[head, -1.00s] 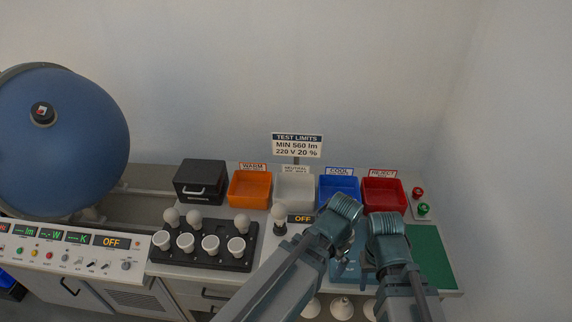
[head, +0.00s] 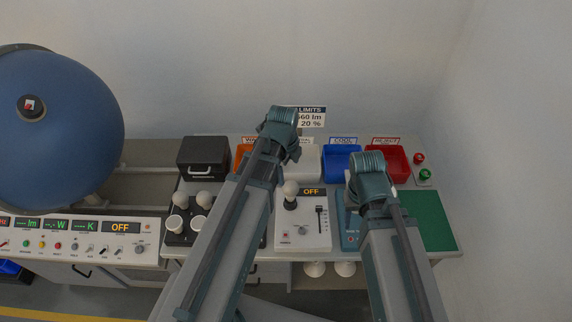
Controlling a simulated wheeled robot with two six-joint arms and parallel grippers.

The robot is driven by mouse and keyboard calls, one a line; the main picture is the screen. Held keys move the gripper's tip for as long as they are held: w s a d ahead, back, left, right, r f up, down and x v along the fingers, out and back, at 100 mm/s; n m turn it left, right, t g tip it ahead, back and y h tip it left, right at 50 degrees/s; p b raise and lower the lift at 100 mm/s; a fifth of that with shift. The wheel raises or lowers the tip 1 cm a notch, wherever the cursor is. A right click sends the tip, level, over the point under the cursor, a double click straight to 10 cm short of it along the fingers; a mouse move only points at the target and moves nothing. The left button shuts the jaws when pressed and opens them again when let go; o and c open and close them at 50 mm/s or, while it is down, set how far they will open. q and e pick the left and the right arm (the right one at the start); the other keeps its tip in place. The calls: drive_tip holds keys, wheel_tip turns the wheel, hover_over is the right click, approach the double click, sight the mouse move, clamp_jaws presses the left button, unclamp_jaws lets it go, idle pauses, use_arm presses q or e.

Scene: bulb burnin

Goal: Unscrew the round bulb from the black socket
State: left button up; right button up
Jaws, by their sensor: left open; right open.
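The round white bulb (head: 290,188) stands upright in the black socket (head: 290,204) on the white tester box with an OFF display. My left gripper (head: 292,154) is above and behind the bulb in the picture, apart from it. It is open, with its fingers mostly hidden by its own wrist. My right gripper (head: 353,193) is open to the right of the tester, over the blue pad; its fingertips are largely hidden by its wrist.
A black bulb tray (head: 173,239) on the left is partly covered by my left arm. Orange (head: 240,156), white (head: 308,163), blue (head: 342,164) and red (head: 389,164) bins line the back. A slider (head: 319,217) and a knob are on the tester. A green mat (head: 428,218) lies clear at right.

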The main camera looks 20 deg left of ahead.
sight(291, 185)
use_arm(q)
drive_tip(key=f+b, duration=0.4)
drive_tip(key=w+f+b, duration=0.1)
drive_tip(key=f+b, duration=0.8)
drive_tip(key=shift+w+d+f+b, duration=0.25)
drive_tip(key=shift+w+f+b, duration=0.1)
drive_tip(key=shift+w, duration=0.05)
drive_tip(key=c, duration=1.3)
drive_tip(key=n, duration=0.3)
drive_tip(key=shift+r, duration=0.1)
